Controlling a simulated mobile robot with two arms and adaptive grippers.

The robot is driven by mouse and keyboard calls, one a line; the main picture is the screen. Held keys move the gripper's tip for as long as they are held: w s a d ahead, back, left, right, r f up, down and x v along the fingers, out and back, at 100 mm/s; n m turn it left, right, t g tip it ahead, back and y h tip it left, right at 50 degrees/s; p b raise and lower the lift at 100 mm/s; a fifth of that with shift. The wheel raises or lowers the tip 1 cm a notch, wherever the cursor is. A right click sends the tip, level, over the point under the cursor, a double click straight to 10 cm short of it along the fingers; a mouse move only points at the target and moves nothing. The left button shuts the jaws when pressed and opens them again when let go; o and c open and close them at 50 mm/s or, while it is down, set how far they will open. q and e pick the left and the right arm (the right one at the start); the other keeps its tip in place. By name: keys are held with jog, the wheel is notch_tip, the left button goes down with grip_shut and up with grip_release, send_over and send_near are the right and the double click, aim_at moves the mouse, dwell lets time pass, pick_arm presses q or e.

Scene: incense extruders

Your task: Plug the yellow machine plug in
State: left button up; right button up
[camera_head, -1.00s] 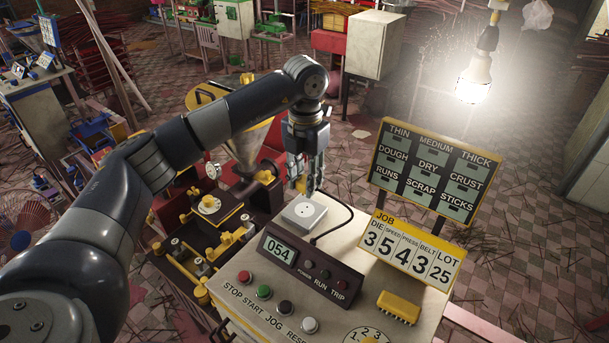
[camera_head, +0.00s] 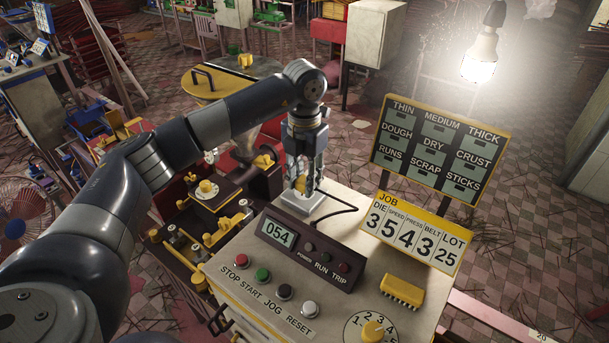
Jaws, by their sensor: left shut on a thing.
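My left gripper (camera_head: 301,184) points straight down over the back of the machine console and is shut on the yellow plug (camera_head: 300,184). The plug shows between the fingers, which hide part of it. Right below it is the pale grey socket box (camera_head: 292,207) on the console top, with a dark cable (camera_head: 345,211) at its right. The plug is at or very close to the socket's top face. I cannot tell whether its pins are inside the holes. My right gripper is not in view.
The console bears a display panel (camera_head: 308,252) reading 054, several push buttons, a dial (camera_head: 373,330) and a yellow ribbed block (camera_head: 402,292). A yellow-framed sign board (camera_head: 437,150) stands at right. A hopper machine (camera_head: 232,85) stands behind my left arm.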

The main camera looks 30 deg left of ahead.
pick_arm(q)
jog(key=shift+f+b, duration=0.6)
jog(key=shift+b, duration=0.05)
dwell(2.4)
jog(key=o, duration=1.1)
jog(key=shift+r, duration=0.1)
notch_tip(320, 180, up, 12)
jog(key=shift+f, duration=0.1)
